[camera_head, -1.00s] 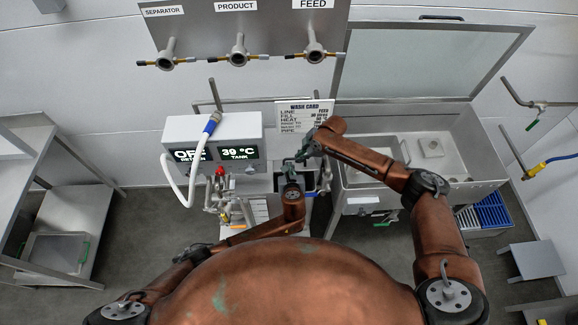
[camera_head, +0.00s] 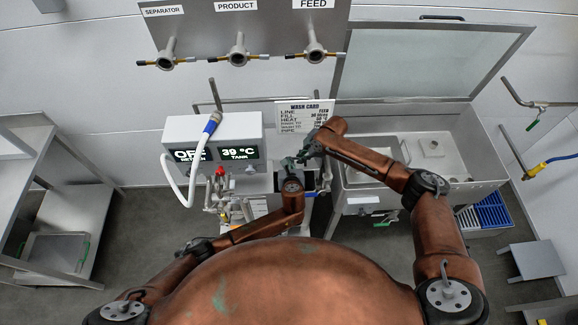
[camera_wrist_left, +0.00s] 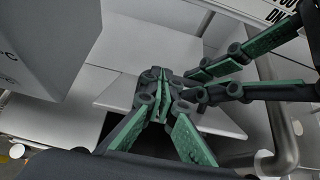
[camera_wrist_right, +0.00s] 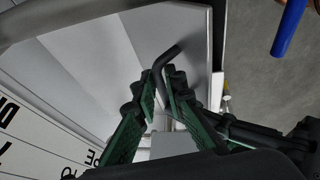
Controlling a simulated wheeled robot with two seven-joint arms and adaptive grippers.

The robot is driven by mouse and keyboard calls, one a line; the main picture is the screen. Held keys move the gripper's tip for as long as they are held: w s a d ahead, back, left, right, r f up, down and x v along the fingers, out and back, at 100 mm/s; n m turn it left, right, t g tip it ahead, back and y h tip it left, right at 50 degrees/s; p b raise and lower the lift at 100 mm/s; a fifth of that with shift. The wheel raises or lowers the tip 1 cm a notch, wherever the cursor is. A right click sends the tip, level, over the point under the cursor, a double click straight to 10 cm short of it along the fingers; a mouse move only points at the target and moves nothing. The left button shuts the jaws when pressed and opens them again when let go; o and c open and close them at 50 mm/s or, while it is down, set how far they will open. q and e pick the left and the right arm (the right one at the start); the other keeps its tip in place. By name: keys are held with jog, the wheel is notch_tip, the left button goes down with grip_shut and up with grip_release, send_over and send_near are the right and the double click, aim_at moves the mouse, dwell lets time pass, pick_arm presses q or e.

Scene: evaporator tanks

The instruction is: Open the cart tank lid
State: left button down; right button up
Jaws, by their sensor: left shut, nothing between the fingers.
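The cart tank (camera_head: 310,181) stands right of the control box in the head view, partly hidden by my arms; its lid cannot be made out clearly there. My left gripper (camera_head: 290,163) is over the tank's near side; in the left wrist view (camera_wrist_left: 160,95) its fingers are together and empty, above pale panels. My right gripper (camera_head: 305,152) is close by, at the tank's far side. In the right wrist view (camera_wrist_right: 163,90) its fingertips flank a dark bent rod (camera_wrist_right: 165,58) before a grey panel (camera_wrist_right: 180,30); whether they grip it is unclear.
The control box (camera_head: 212,140) with a white hose (camera_head: 190,172) stands left of the tank. The wash card (camera_head: 305,113) is behind it.

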pick_arm(q)
jog(key=shift+w+f, duration=0.1)
jog(key=shift+f, duration=0.05)
pick_arm(e)
jog(key=o, duration=0.3)
jog(key=shift+a, duration=0.1)
jog(key=shift+o, duration=0.3)
jog(key=shift+r, duration=0.1)
jog(key=shift+r, duration=0.1)
